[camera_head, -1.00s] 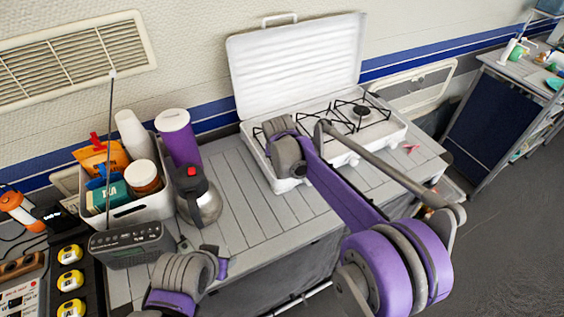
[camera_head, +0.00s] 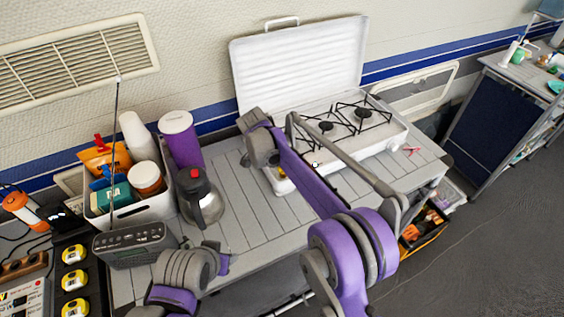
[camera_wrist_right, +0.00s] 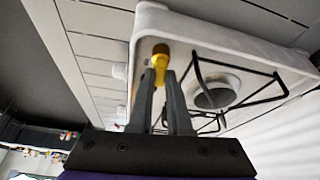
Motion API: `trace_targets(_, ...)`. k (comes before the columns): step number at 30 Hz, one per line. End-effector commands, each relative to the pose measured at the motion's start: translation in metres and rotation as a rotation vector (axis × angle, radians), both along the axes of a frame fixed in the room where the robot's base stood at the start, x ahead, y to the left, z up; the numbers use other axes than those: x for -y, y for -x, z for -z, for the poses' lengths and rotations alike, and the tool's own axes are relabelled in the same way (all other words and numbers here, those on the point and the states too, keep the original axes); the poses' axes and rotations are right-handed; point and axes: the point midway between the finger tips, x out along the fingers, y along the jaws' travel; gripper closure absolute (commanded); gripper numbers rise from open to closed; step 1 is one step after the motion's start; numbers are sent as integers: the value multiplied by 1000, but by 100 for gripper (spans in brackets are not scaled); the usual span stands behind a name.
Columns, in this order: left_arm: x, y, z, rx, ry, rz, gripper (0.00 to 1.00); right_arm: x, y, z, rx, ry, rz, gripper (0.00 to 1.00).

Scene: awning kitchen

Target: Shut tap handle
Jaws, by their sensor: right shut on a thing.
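The small yellow tap handle (camera_wrist_right: 160,62) shows in the right wrist view at the side of the white gas stove (camera_wrist_right: 147,32). My right gripper (camera_wrist_right: 159,80) is shut on the handle, with its two grey fingertips on either side of it. In the head view the white stove (camera_head: 340,143) stands on the slatted counter with its lid up. My right wrist is at the stove's left front corner and hides its fingers there.
Left of the stove the slatted counter (camera_head: 235,205) is clear. A kettle (camera_head: 203,205), a purple cup (camera_head: 181,140), a filled white bin (camera_head: 128,212) and a grey radio (camera_head: 136,244) stand at its left. Open floor lies to the right.

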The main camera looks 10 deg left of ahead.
Motion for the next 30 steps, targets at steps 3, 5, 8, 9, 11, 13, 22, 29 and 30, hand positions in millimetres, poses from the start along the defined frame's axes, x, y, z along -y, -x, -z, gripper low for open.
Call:
trace_targets(3, 0, -2, -3, 3, 0, 0, 50, -1, -1, -1, 0, -1, 61, 100)
trace_targets(5, 0, -2, -4, 4, 0, 0, 50, -1, -1, -1, 0, -1, 87, 100)
trace_targets(8, 0, -2, -5, 5, 0, 0, 50, -1, -1, -1, 0, -1, 120, 100)
trace_targets(9, 0, -3, -6, 5, 0, 0, 50, -1, -1, 0, 0, -1, 130, 100)
trace_targets(11, 0, -3, -6, 5, 0, 0, 50, -1, -1, 0, 0, -1, 142, 100)
trace_targets(13, 0, -3, -6, 5, 0, 0, 50, -1, -1, 0, 0, -1, 151, 100)
trace_targets(22, 0, -3, -6, 5, 0, 0, 50, -1, -1, 0, -1, -2, 160, 100)
trace_targets(29, 0, -3, -6, 5, 0, 0, 50, -1, -1, 0, -1, -1, 159, 70)
trace_targets(30, 0, -3, -6, 5, 0, 0, 50, -1, -1, 0, -1, -1, 159, 62)
